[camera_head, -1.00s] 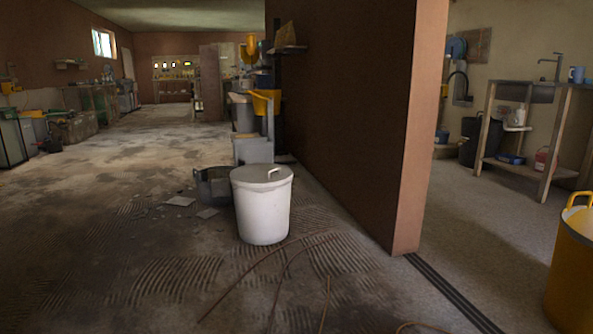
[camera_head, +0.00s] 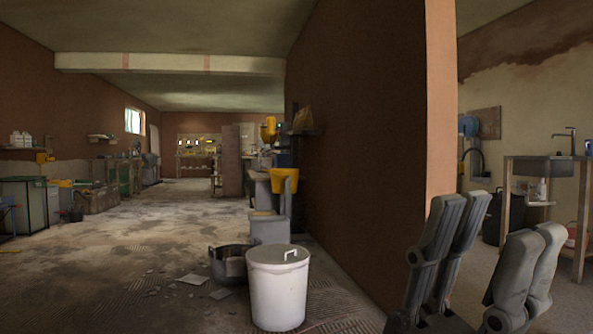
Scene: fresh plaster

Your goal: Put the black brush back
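I cannot make out a black brush in this view.
A lidded white bucket (camera_head: 278,290) stands on the floor by the brown wall (camera_head: 365,140), with a dark tub (camera_head: 229,263) behind it. Beyond the wall's end is a room with a sink bench (camera_head: 541,167). Open floor (camera_head: 110,245) lies to the left.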

